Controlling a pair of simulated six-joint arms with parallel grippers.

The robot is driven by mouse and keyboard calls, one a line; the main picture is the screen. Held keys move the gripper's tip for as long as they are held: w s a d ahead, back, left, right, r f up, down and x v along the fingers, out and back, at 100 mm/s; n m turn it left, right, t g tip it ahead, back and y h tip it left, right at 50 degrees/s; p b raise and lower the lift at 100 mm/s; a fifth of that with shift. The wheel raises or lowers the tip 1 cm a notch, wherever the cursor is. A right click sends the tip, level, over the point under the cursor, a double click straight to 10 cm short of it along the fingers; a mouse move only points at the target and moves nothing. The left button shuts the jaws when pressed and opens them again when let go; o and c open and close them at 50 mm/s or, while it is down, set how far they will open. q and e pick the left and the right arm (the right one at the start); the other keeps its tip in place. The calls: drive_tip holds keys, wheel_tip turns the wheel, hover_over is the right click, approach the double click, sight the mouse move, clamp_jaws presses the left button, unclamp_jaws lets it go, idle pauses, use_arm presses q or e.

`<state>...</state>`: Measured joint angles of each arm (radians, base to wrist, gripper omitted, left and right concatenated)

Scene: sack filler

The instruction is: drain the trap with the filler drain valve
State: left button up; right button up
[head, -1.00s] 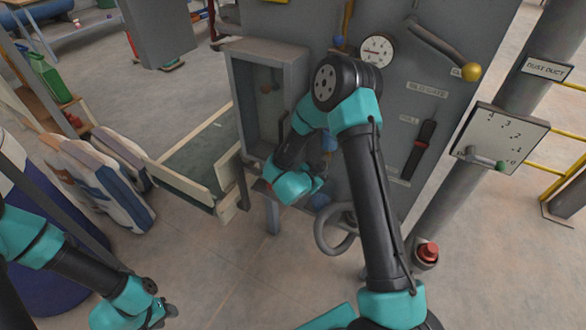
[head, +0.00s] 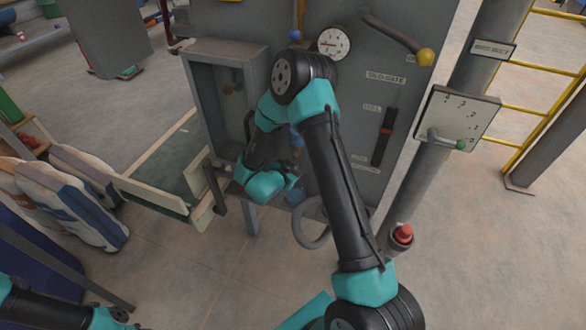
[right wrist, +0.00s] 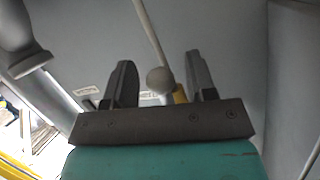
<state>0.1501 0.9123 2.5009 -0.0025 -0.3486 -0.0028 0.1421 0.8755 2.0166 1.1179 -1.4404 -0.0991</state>
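My right gripper (head: 288,184) is low in front of the grey filler cabinet (head: 350,120) in the head view; its wrist hides most of the fingers. In the right wrist view the right gripper (right wrist: 160,82) is open, its two dark fingers apart. A pale round knob (right wrist: 159,80) shows between the fingers; I cannot tell whether it is touched or further off. Blue parts (head: 296,196) show on the cabinet beside the wrist; I cannot tell which is the drain valve. My left gripper (head: 122,316) is at the bottom left, partly cut off.
A dial gauge (head: 333,43), a yellow-knobbed lever (head: 425,57) and a red-marked slide handle (head: 386,130) are on the cabinet. A hose loop (head: 310,232) hangs below. A red button (head: 402,233) and a scale plate (head: 455,118) stand right. Sacks (head: 75,205) stand left.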

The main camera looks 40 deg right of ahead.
drive_tip(key=v, duration=1.7)
drive_tip(key=shift+a, duration=0.2)
wheel_tip(320, 180, down, 13)
drive_tip(key=n+t+y, duration=0.2)
drive_tip(key=n+y, duration=0.6)
drive_tip(key=y, duration=0.2)
drive_tip(key=s+a+f+n+g+y, duration=0.2)
drive_tip(key=s+f+n+g+y, duration=0.1)
drive_tip(key=s, duration=0.2)
drive_tip(key=s+a+f+n+g+y, duration=0.2)
drive_tip(key=s+f+n+g+y, duration=0.1)
drive_tip(key=s, duration=0.3)
drive_tip(key=shift+s+a+n+y, duration=0.2)
drive_tip(key=shift+s+n+y, duration=0.05)
drive_tip(key=shift+n+y, duration=0.3)
